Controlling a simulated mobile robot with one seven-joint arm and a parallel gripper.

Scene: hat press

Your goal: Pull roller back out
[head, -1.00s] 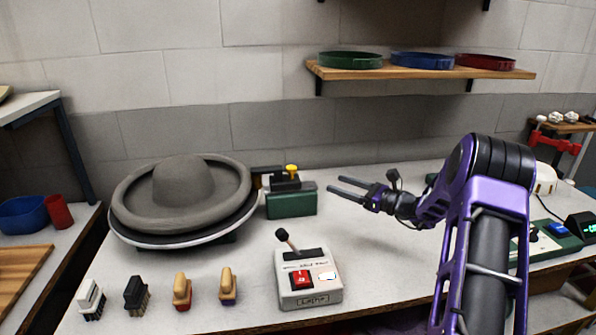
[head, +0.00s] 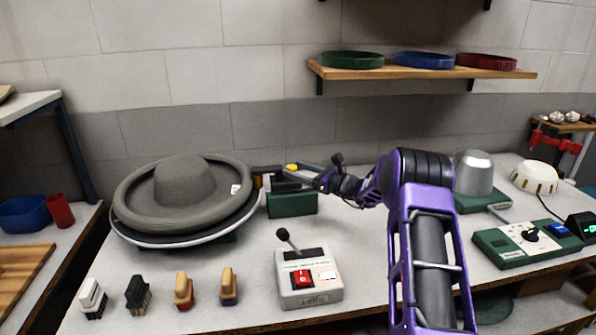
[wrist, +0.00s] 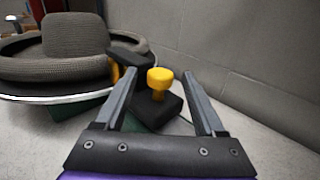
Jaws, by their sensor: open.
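The roller unit stands right of the grey hat, with a green base (head: 291,204), a black sliding top and a yellow knob (head: 292,167). In the wrist view the yellow knob (wrist: 160,78) stands upright on the black block (wrist: 157,105). A black arm with a yellow-orange roller (wrist: 115,75) reaches from the block to the brim of the hat (wrist: 75,50). My gripper (head: 290,174) is open at the knob. In the wrist view its two fingers (wrist: 162,85) lie to either side of the knob, with gaps between.
The grey hat (head: 185,190) rests on a round turntable (head: 190,238). A control box (head: 309,279) with a lever and red switch stands in front. Several brushes (head: 183,290) stand at the front left. The wall is close behind the roller unit.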

